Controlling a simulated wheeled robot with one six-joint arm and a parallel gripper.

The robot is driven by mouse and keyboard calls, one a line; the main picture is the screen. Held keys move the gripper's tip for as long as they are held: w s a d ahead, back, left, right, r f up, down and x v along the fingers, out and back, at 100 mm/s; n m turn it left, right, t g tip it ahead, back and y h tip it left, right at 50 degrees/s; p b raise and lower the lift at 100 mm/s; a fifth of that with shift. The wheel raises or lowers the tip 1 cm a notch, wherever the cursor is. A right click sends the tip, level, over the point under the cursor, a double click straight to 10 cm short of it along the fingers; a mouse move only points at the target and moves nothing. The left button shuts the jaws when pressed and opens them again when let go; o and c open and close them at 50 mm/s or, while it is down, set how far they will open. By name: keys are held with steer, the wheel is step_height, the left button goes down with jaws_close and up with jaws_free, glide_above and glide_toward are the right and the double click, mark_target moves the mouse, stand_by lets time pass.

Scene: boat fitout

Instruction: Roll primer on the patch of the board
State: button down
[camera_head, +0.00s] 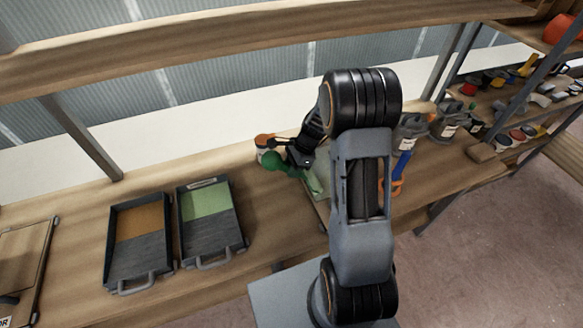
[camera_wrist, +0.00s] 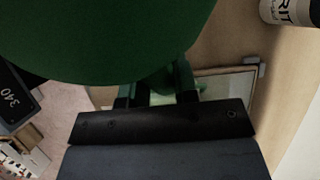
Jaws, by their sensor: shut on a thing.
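My gripper (camera_head: 293,158) is shut on a green roller (camera_head: 275,162) above the right-middle of the workbench. In the wrist view, the roller's large green body (camera_wrist: 100,35) fills the top, and my gripper's fingers (camera_wrist: 155,92) close on a green part below it. The board (camera_head: 322,208) lies under the gripper, partly hidden by my arm. A pale green area shows on it; contact between roller and board cannot be told. The board's edge also shows in the wrist view (camera_wrist: 250,72). A tray with green (camera_head: 240,247) and a tray with orange-brown (camera_head: 110,262) stand to the left.
A white can with an orange top (camera_head: 264,145) stands close behind the gripper. A blue and orange tool (camera_head: 402,165) lies right of my arm. Grey containers (camera_head: 447,122) stand farther right. A shelf beam (camera_head: 240,38) spans above the bench. Bare bench lies between tray and board.

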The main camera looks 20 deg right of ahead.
steer(key=shift+r+p, duration=2.4)
steer(key=shift+r, duration=1.35)
